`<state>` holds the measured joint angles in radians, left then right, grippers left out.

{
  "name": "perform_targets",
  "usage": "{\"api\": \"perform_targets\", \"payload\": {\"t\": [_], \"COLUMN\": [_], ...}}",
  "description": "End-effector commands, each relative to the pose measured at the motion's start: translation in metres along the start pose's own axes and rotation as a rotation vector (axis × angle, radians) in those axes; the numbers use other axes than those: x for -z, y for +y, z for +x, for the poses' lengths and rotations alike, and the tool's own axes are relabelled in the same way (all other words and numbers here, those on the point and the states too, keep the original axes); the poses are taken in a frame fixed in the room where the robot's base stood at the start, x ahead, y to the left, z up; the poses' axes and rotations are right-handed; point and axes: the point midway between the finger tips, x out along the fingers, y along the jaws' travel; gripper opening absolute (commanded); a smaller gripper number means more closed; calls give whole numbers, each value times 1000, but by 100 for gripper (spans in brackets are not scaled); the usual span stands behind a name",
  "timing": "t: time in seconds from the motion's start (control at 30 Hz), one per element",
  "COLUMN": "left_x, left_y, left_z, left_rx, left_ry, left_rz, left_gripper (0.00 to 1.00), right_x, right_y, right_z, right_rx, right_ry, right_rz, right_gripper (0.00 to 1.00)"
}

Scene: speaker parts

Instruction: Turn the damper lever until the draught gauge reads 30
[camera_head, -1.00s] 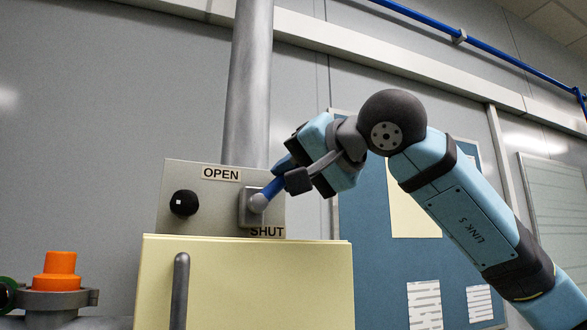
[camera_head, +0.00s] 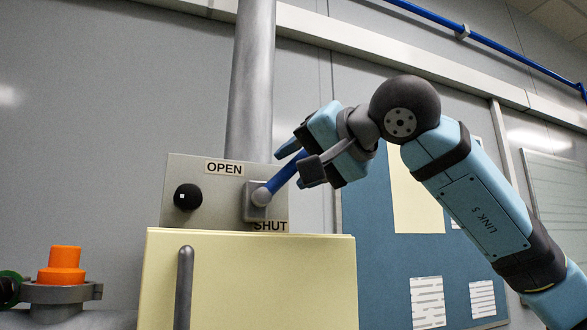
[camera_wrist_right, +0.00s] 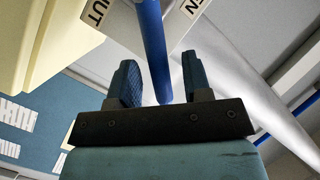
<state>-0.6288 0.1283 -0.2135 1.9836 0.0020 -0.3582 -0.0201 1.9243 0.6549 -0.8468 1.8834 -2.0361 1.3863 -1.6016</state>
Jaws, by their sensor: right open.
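The damper lever (camera_head: 286,176) is a blue rod on a grey hub, on the right of a grey panel (camera_head: 225,215) lettered OPEN above and SHUT below. It points up and to the right. My right gripper (camera_head: 292,168) is open around the lever's outer part. In the right wrist view, the lever (camera_wrist_right: 152,45) runs between the two fingers, with a gap on both sides. A black round part (camera_head: 187,197) with a small white square sits left on the panel. I cannot make out a draught gauge reading. My left gripper is out of view.
A cream cabinet (camera_head: 250,285) with a grey handle (camera_head: 185,285) stands below the panel. A grey pipe (camera_head: 251,85) rises behind it. An orange part (camera_head: 65,258) sits in a grey fitting at lower left. A blue board (camera_head: 385,260) with papers hangs at right.

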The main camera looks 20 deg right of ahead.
Motion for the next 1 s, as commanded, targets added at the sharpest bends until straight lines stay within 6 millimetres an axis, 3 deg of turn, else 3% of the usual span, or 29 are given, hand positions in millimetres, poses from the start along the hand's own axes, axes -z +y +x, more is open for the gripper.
{"api": "perform_targets", "payload": {"t": [0.2, 0.5, 0.7, 1.0], "left_x": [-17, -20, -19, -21], "left_y": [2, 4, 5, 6], "left_z": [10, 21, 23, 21], "left_rx": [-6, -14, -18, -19], "left_ry": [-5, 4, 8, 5], "left_rz": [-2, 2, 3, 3], "left_gripper": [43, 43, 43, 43], "right_x": [-3, -2, -1, -1], "right_y": [3, 1, 1, 0], "right_z": [-48, -107, -123, -124], "right_rx": [2, 1, 0, 0], "right_ry": [3, 1, -1, -1], "right_rz": [-2, -1, -1, -1], "right_gripper": [45, 45, 45, 45]}}
